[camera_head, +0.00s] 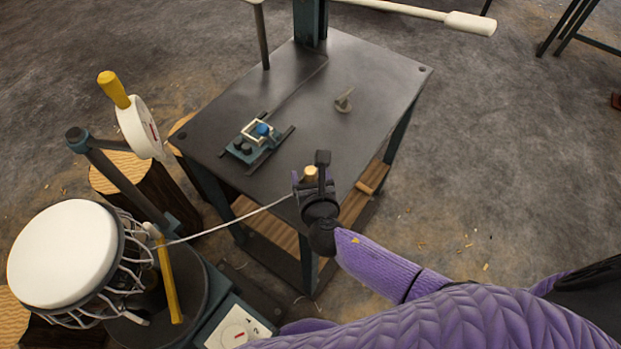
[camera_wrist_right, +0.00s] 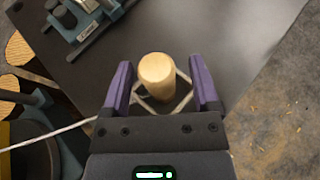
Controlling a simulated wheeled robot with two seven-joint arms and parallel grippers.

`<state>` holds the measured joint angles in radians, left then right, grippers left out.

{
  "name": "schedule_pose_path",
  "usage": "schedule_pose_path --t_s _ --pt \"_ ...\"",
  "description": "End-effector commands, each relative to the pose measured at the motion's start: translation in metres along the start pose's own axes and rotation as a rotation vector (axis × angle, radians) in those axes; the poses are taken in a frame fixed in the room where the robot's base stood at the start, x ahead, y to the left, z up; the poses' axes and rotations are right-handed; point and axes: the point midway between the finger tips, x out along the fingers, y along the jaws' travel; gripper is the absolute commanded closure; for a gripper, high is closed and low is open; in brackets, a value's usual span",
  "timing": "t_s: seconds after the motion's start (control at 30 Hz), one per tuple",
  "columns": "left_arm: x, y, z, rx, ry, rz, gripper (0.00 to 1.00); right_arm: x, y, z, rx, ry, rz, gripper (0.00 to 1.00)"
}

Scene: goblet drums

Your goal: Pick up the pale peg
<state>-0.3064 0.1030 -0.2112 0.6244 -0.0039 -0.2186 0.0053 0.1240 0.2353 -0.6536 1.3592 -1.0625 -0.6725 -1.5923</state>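The pale peg (camera_wrist_right: 157,78) is a short light-wood cylinder seen end-on in the right wrist view. In the head view its top (camera_head: 310,172) shows at the near edge of the dark table (camera_head: 365,62). My right gripper (camera_wrist_right: 163,88) is open, with its two purple fingers on either side of the peg and a visible gap on each side. In the head view the gripper (camera_head: 315,185) partly hides the peg. A thin light diamond-shaped outline surrounds the peg; I cannot tell whether it is cord. My left gripper is not in view.
A white cord (camera_head: 235,226) runs from the drum (camera_head: 66,255) at left toward the peg. A clamp-like device with a blue knob (camera_head: 262,129) and a small pointed piece (camera_head: 343,104) stand on the table. The table's right part is clear.

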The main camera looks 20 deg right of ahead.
Motion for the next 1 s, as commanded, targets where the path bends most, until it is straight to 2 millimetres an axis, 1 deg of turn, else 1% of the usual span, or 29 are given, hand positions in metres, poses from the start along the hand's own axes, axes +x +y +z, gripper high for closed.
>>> schedule_pose_path --t_s 0.03,0.07,0.1,0.17,0.2,0.27,0.3,0.33,0.37,0.67,0.77,0.8,0.9,1.0 --pt "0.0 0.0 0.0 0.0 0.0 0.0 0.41 0.0 0.0 0.0 0.0 0.0 0.0 0.32" --pt "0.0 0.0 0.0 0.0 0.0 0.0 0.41 0.0 0.0 0.0 0.0 0.0 0.0 0.39" --pt "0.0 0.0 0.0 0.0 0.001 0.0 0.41 0.0 0.0 0.0 0.0 0.0 0.0 0.47" --pt "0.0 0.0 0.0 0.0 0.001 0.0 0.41 0.0 0.0 0.0 0.0 0.0 0.0 0.6" --pt "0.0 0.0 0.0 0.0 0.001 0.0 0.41 0.0 0.0 0.0 0.0 0.0 0.0 0.68" --pt "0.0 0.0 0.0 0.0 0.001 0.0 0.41 0.0 0.0 0.0 0.0 0.0 0.0 0.81" --pt "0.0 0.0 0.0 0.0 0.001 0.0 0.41 0.0 0.0 0.0 0.0 0.0 0.0 0.9" --pt "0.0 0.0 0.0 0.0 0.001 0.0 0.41 0.0 0.0 0.0 0.0 0.0 0.0 0.96" --pt "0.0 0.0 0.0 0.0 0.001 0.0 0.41 0.0 0.0 0.0 0.0 0.0 0.0 1.0" --pt "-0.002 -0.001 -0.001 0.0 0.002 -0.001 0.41 -0.001 0.0 0.002 0.0 0.0 0.0 1.0" --pt "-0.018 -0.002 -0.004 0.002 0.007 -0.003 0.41 -0.009 0.0 0.022 0.0 -0.003 0.0 1.0" --pt "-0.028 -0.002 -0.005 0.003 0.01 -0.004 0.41 -0.014 0.0 0.034 0.001 -0.004 0.0 1.0" --pt "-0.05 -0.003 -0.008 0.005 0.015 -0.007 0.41 -0.026 0.0 0.062 0.001 -0.005 0.001 1.0" --pt "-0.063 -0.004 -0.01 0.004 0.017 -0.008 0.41 -0.034 0.0 0.082 0.001 -0.003 0.0 1.0"
